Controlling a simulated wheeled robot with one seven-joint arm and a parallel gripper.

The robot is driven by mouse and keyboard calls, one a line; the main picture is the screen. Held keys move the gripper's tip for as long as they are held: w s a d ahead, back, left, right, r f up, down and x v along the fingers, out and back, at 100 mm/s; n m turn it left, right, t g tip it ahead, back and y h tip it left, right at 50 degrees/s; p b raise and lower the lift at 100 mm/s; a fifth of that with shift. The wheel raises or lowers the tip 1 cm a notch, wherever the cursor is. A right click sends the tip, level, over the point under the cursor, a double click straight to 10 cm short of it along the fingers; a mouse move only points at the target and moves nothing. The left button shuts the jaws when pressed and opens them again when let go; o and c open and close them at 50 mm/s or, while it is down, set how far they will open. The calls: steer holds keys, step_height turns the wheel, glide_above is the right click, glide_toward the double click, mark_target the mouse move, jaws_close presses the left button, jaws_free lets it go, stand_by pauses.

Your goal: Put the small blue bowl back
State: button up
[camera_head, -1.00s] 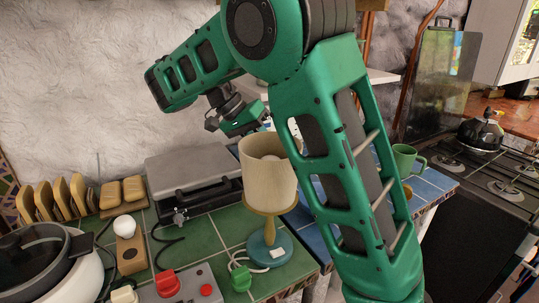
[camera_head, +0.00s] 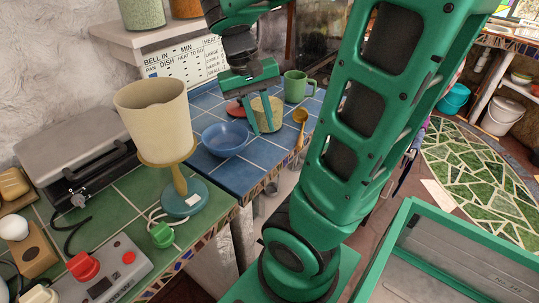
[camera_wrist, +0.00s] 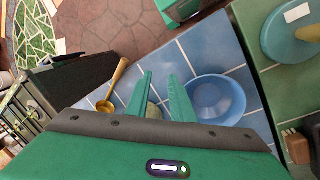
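The small blue bowl (camera_head: 225,139) stands upright and looks empty on the blue-tiled counter, just right of the lamp. It also shows in the wrist view (camera_wrist: 216,101), right of my fingers. My gripper (camera_head: 260,128) is open and points down beside the bowl, to its right in the head view. In the wrist view the two fingers (camera_wrist: 160,76) are spread apart with nothing clearly held. A tan cup or pot (camera_head: 274,111) is at or behind the fingers, partly hidden by them. I cannot tell whether the fingers touch it.
A lamp with a cream shade (camera_head: 155,115) stands left of the bowl on the green tiles. A green mug (camera_head: 296,87) is behind, a wooden ladle (camera_head: 299,128) lies to the right, and a reddish dish (camera_head: 236,109) is partly hidden. Blue tiles in front of the bowl are clear.

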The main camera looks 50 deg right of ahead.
steer(key=s+a+f+t+y, duration=0.1)
steer(key=s+a+f, duration=0.1)
steer(key=s, duration=0.1)
steer(key=s+a+f+n+y, duration=0.1)
steer(key=s+a+f, duration=0.1)
steer(key=s, duration=0.2)
steer(key=shift+s+a+t, duration=0.25)
steer(key=shift+a+t, duration=0.15)
